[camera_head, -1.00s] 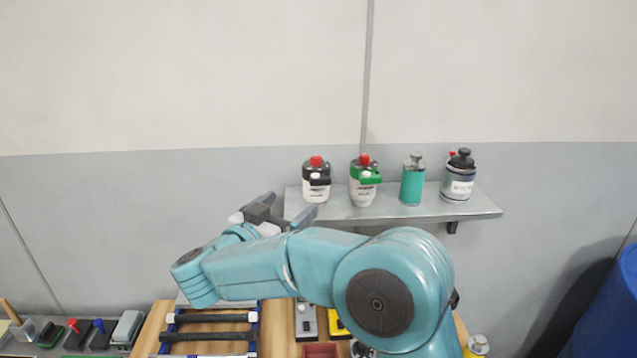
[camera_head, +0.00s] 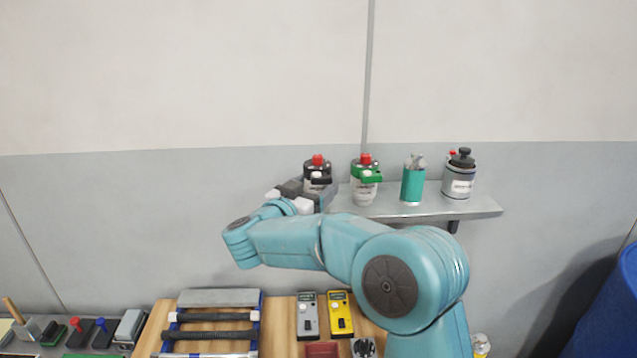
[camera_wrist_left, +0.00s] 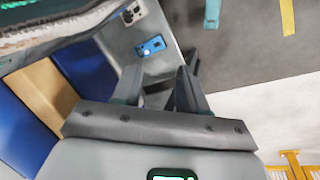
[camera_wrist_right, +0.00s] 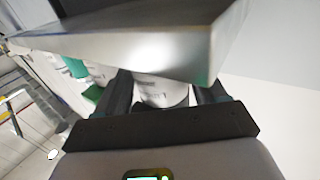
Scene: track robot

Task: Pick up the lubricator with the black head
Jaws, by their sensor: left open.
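The lubricator with the black head (camera_head: 317,178) has a white body and a red cap. It stands upright at the left end of the wall shelf (camera_head: 425,208). My right gripper (camera_head: 311,192) is at it, with the fingers on either side of its lower body and partly hiding it. In the right wrist view the white labelled body (camera_wrist_right: 162,92) shows between the open fingers (camera_wrist_right: 163,98); firm contact cannot be made out. My left gripper (camera_wrist_left: 160,90) is open and empty in its wrist view, and is not in the head view.
To the right on the shelf stand a green-headed lubricator (camera_head: 364,185), a teal can (camera_head: 412,184) and a grey bottle with a black cap (camera_head: 460,178). Below are a grey meter (camera_head: 307,318) and a yellow meter (camera_head: 341,316). A blue barrel (camera_head: 610,310) is at right.

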